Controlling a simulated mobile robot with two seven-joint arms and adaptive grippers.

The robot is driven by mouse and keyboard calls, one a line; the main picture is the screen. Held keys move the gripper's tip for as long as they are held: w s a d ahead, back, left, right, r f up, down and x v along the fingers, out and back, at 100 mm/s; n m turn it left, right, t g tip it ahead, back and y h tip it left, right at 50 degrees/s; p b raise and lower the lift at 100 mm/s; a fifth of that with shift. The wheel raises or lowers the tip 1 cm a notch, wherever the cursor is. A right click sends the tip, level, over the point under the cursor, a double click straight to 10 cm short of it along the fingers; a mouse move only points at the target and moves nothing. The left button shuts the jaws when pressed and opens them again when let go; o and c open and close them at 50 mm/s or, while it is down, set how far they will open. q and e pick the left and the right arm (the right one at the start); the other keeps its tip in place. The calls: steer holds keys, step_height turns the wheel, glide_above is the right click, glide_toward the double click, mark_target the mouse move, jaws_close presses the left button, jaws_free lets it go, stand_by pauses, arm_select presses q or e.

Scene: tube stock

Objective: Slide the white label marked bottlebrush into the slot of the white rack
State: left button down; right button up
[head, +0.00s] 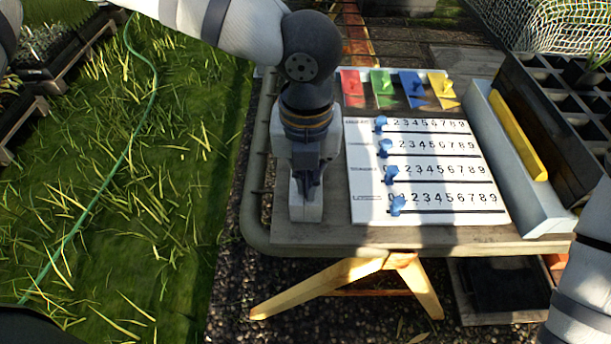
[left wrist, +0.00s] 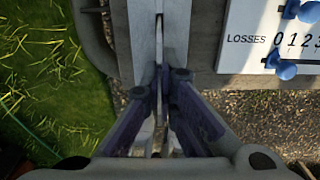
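The white rack (head: 305,207) lies at the left of the table, long side running away from me; it also shows in the left wrist view (left wrist: 143,35). A dark slot line runs along its middle. My left gripper (head: 308,190) points down over the rack, and its fingertips (left wrist: 159,78) are nearly together at the slot. A thin pale strip, seen edge-on between the fingers, looks like the white label (left wrist: 158,38). Its writing is not visible, and I cannot tell how deep it sits. My right gripper is out of view.
A white score board (head: 430,170) with rows of numbers and blue pegs lies right of the rack. A grey trough (head: 510,165) with a yellow bar is at the right. Grass lies beyond the table's left edge.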

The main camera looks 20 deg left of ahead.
arm_select(q)
steer(key=c, duration=1.7)
jaws_free()
step_height(320, 180, up, 12)
steer(key=shift+s, duration=0.15)
